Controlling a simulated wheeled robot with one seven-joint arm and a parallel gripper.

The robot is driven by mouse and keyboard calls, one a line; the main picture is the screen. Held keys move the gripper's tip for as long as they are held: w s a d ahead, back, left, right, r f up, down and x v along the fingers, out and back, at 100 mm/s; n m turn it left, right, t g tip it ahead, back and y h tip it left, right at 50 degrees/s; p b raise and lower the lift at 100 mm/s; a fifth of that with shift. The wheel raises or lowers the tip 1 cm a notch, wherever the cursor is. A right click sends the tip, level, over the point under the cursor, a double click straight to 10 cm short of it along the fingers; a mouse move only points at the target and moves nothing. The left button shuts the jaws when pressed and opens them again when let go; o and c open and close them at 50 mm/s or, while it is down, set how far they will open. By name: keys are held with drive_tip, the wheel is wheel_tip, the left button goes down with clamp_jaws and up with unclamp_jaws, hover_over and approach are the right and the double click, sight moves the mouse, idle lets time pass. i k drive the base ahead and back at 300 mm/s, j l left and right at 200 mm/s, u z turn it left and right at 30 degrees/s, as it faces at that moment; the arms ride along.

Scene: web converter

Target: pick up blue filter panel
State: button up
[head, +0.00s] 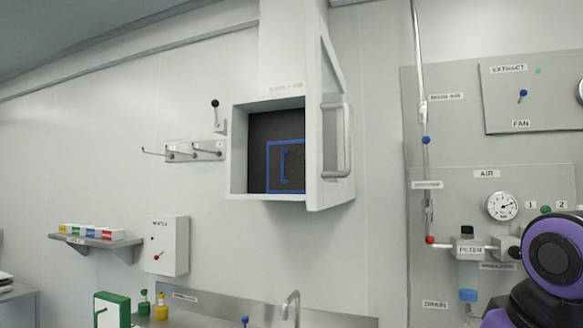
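The blue filter panel (271,165) is a dark panel with a blue frame and a small blue handle. It stands inside a white wall-mounted box (239,150). The box's door (332,130) stands open, swung out to the right, with a grey handle (345,140) on it. The door's edge lies close to the panel's right side in the picture. My gripper is not in view. Only part of my purple and black arm shows at the lower right, well apart from the box.
A rail with hooks (195,150) and a lever (215,115) are left of the box. Below are a small wall unit (168,245), a shelf of small boxes (97,239), a green-edged item (112,308) and a tap (291,308). Piping and a gauge (502,206) are at right.

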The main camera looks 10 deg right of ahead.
sight(286, 160)
drive_tip(key=i+j, duration=0.15)
drive_tip(key=j, duration=0.15)
drive_tip(key=i+j+z, duration=0.15)
drive_tip(key=i+j, duration=0.15)
drive_tip(key=j, duration=0.25)
drive_tip(key=i+j+z, duration=0.1)
drive_tip(key=j, duration=0.2)
